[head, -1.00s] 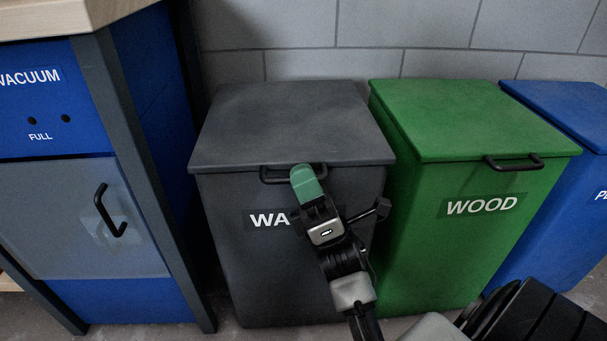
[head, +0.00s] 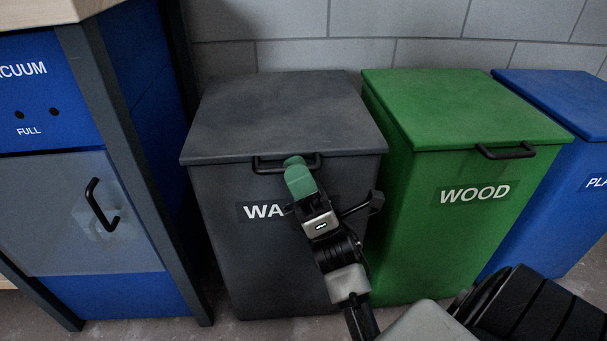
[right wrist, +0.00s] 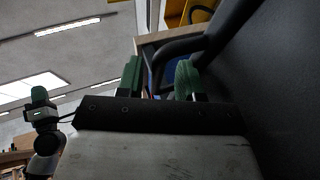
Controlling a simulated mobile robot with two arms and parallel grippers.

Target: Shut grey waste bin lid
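The grey waste bin (head: 262,230) stands in the middle of the head view, its label partly hidden by my right arm. Its grey lid (head: 285,112) lies flat and level on the bin, with no gap visible along the front edge. A black bar handle (head: 263,163) sits at the lid's front. My right gripper (head: 298,176) is at this handle, in front of the bin. In the right wrist view its two green fingers (right wrist: 160,78) are apart, with the dark handle (right wrist: 190,45) at them; firm contact cannot be told. A green-tipped gripper, seemingly my left (right wrist: 40,98), shows small there.
A green wood bin (head: 465,195) stands close on the right, with a blue bin (head: 550,215) beyond it. A blue vacuum cabinet (head: 60,215) with a grey door stands on the left. A grey block wall (head: 300,55) is behind.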

